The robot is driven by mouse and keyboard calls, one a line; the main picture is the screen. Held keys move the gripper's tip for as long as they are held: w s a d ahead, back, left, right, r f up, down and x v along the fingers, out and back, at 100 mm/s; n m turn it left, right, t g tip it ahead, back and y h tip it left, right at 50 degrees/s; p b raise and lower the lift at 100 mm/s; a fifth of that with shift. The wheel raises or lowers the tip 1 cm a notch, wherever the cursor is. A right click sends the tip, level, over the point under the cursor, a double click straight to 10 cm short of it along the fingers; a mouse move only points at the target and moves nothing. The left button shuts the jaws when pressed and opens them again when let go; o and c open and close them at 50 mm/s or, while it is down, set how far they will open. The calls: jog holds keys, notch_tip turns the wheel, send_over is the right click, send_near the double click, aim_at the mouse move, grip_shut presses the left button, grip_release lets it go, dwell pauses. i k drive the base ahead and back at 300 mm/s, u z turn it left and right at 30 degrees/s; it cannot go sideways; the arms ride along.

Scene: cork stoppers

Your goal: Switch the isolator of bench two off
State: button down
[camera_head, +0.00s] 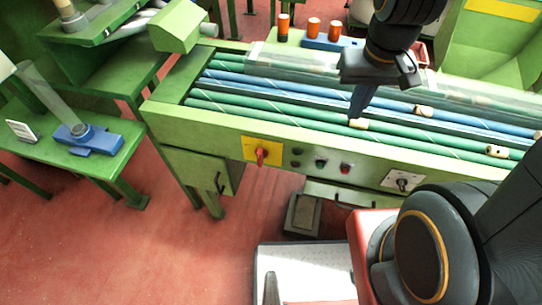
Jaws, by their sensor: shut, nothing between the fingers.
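A red rotary handle (262,156) sits on a yellow plate (250,144) on the front panel of the long green bench (215,130). It looks like an isolator, and its grip stands roughly upright in the picture. I see no readable bench number or on/off marks. A second, dark rotary switch (402,184) is on a pale plate further right on the same panel. My gripper (355,117) points down over the rollers on the bench top, right of and beyond the red handle.
Small push buttons (321,164) lie between the two switches. Green and blue rollers (260,110) run along the bench, with a clear cover (290,62) behind. Red floor (165,245) is open at front left.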

aim_at(261, 154)
jog(key=k, duration=0.5)
jog(key=z, duration=2)
jog(key=k, duration=0.7)
jog(key=u, duration=2.1)
